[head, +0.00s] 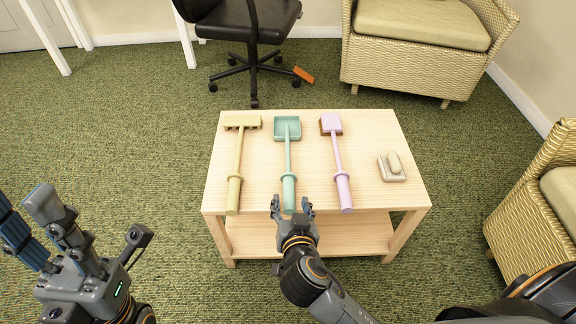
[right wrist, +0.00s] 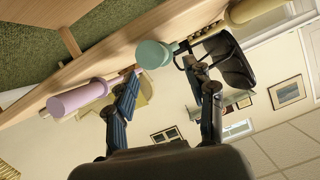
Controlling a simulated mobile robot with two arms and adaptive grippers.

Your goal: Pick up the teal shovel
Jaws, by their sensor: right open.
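The teal shovel (head: 288,160) lies on the light wooden table between two other tools. Its square scoop is at the far side and its thick handle points to the near edge. My right gripper (head: 292,205) is open at the near end of this handle. In the right wrist view the round teal handle end (right wrist: 153,54) shows just beyond and between the spread fingertips, and the fingers are not closed on it. My left gripper (head: 45,225) is at the lower left, away from the table, with its fingers apart and nothing visible between them.
A yellow rake (head: 238,160) lies left of the shovel and a purple tool (head: 337,160) lies right of it. A small beige block-like item (head: 392,167) is on the table's (head: 395,130) right. An office chair (head: 252,30) and wicker armchairs (head: 415,65) stand around.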

